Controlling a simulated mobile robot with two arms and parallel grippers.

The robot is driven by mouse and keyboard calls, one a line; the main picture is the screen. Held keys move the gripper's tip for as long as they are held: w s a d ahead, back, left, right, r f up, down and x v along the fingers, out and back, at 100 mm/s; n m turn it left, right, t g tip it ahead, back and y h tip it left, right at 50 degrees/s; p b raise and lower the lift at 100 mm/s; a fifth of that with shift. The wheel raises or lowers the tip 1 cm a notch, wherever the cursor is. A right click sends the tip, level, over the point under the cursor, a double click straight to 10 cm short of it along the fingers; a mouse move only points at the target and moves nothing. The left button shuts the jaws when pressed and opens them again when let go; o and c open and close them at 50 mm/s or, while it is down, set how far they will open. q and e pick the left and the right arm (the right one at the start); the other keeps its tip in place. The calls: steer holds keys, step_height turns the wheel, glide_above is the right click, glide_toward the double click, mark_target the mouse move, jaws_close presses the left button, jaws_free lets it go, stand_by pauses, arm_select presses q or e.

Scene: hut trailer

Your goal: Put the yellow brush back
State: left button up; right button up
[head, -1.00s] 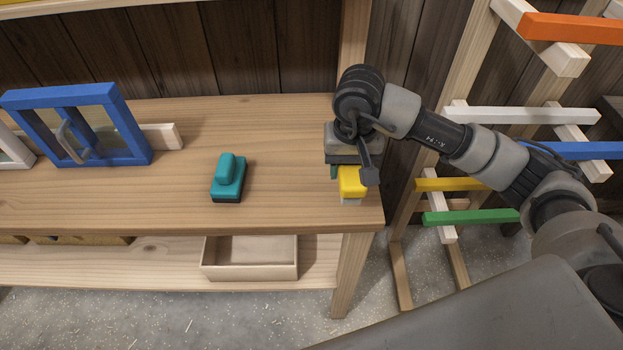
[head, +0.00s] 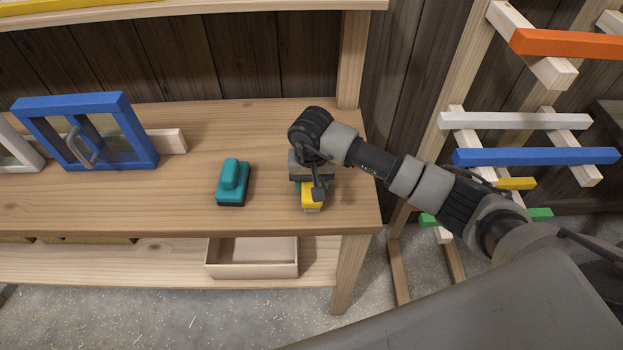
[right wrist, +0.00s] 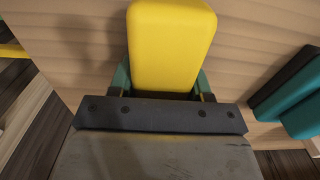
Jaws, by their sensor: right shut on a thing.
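The yellow brush (head: 312,195) is over the right part of the wooden workbench (head: 265,215), right of the teal brush. My right gripper (head: 312,186) is shut on it from above, and its wrist hides most of the brush. In the right wrist view the yellow brush (right wrist: 172,45) sits between the teal-sided fingers. I cannot tell whether the brush touches the bench top. My left gripper is not in view.
A teal brush (head: 232,183) lies on the bench to the left. A blue-framed window (head: 88,133) stands further left. An open wooden box (head: 252,268) sits on the lower shelf. A rack with coloured bars (head: 535,157) stands to the right.

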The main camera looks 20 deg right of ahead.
steer(key=shift+f, duration=0.1)
steer(key=o, duration=0.9)
steer(key=shift+r, duration=0.5)
step_height(320, 180, up, 11)
steer(key=b, duration=0.3)
steer(key=shift+r, duration=0.15)
